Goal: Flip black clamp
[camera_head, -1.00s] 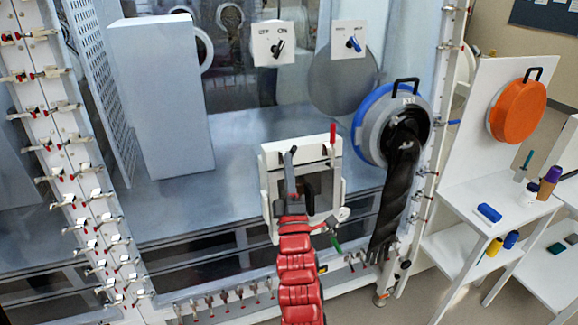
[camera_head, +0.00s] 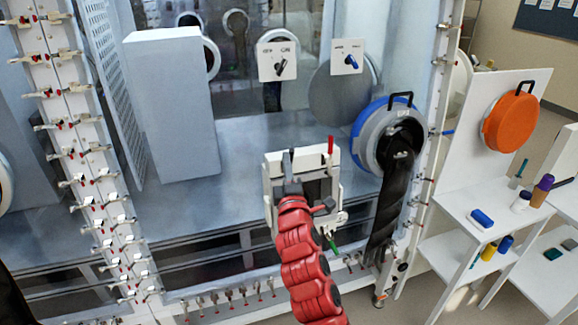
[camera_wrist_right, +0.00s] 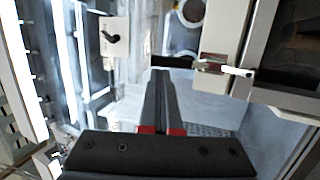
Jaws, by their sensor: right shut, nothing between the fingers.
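My right gripper (camera_head: 288,160) is at the end of the red arm, in front of the white box-like fixture (camera_head: 272,168) on the glovebox front. Its fingers are closed and empty, and they show side by side in the wrist view (camera_wrist_right: 161,85). A red-handled clamp (camera_head: 330,146) stands upright at the fixture's upper right. A green-handled clamp (camera_head: 333,243) points down at its lower right. In the wrist view a clamp with a white lever (camera_wrist_right: 226,69) lies right of the fingers, apart from them. I cannot make out a black clamp clearly; the gripper and arm hide part of the fixture.
A round port (camera_head: 372,135) with a hanging black sleeve (camera_head: 385,205) is to the right. Two knob panels, left (camera_head: 278,55) and right (camera_head: 347,57), are above. Rows of small clamps line the left post (camera_head: 95,165). A white shelf (camera_head: 470,205) holds small bottles.

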